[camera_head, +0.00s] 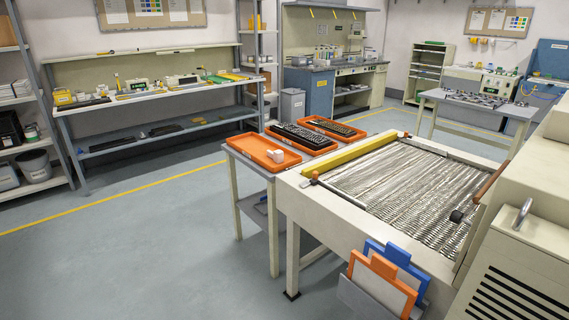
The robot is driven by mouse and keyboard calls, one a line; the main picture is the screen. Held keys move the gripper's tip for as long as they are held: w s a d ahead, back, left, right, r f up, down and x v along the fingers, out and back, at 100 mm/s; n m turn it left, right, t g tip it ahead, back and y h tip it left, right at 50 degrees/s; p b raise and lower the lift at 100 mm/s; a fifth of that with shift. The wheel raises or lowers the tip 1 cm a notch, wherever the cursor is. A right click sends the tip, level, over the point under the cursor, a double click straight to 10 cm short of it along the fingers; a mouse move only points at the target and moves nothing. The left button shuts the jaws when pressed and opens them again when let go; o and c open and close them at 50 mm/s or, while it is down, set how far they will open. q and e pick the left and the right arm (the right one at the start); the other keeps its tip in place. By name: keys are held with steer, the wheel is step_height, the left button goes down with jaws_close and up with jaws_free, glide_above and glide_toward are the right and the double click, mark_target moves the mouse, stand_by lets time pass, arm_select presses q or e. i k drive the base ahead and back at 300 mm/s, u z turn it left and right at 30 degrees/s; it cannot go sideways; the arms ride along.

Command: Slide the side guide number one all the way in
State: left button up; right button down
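A cream machine (350,225) with a flat bed of metallic slats (395,190) stands at the centre right. A yellow bar (360,152) runs along the bed's far left edge, with a small orange knob (315,175) at its near end. A brown bar (491,182) slants up at the bed's right side, and a black knob (457,216) sits near the bed's right front. No number is readable on these parts, so I cannot tell which is side guide number one. Neither of my grippers is in view.
An orange frame (381,268) and a blue frame (400,256) stand in a holder at the machine's front. The floor (130,260) at left is clear.

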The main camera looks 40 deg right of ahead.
mark_target(315, 174)
steer(key=z, duration=0.15)
steer(key=i, duration=1.2)
steer(key=z, duration=0.9)
steer(key=i, duration=0.85)
steer(key=z, duration=0.8)
